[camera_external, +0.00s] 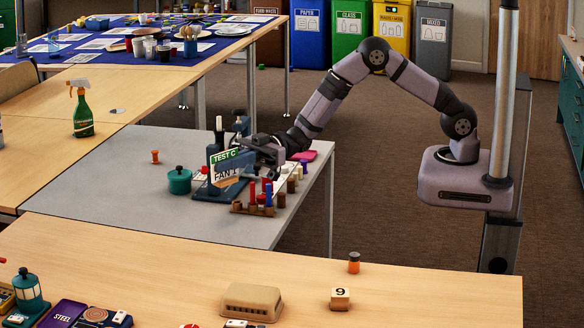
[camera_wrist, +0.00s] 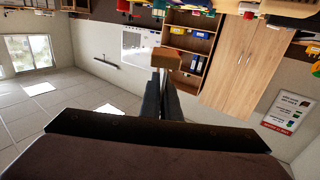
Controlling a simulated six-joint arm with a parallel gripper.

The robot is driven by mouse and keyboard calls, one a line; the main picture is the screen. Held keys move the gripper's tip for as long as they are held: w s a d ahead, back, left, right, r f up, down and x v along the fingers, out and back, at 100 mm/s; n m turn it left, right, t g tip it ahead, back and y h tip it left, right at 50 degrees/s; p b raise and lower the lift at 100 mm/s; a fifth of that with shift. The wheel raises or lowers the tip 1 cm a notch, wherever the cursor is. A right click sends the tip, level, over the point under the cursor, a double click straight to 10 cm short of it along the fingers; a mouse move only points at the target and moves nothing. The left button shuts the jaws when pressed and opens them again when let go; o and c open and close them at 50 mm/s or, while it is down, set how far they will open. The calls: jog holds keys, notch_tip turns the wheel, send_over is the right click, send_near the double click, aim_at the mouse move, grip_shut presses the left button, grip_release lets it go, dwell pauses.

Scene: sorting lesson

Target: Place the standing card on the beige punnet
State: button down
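A standing card (camera_external: 224,157) with a green "TEST C" band is tilted above the grey table, overlapping a blue "FAN 1" unit. My gripper (camera_external: 254,148) reaches level from the right, its tips at the card's right side. In the wrist view my gripper (camera_wrist: 165,82) has its dark fingers close together, with a brown wooden piece (camera_wrist: 166,58) at their tips; this looks like the card's foot, seen end-on. The card's face is hidden there. The beige punnet (camera_external: 252,302), ribbed, sits on the front wooden table, well apart from my gripper. It does not show in the wrist view.
A teal pot (camera_external: 179,181), a wooden rack of coloured pegs (camera_external: 252,207) and a pink item (camera_external: 303,155) are close by on the grey table. A numbered cube (camera_external: 340,299) and an orange jar (camera_external: 354,263) stand right of the punnet. Bare tabletop lies behind it.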

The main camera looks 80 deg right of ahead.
jog(key=s+a+r+g+b, duration=0.1)
jog(key=s+a+b, duration=0.15)
jog(key=a, duration=0.55)
jog(key=s+a+r+b, duration=0.1)
jog(key=s+a, duration=0.2)
jog(key=a, duration=0.6)
notch_tip(320, 180, up, 3)
jog(key=n+g+y+b, duration=0.1)
jog(key=n+b, duration=0.1)
send_over(252, 292)
jog(key=shift+a+f+p, duration=0.2)
jog(key=shift+f+p, duration=0.15)
jog(key=shift+f, duration=7.05)
jog(key=shift+f, duration=0.1)
jog(key=shift+f+b, duration=0.35)
jog(key=shift+b, duration=0.15)
jog(key=shift+f, duration=0.15)
jog(key=shift+d, duration=0.1)
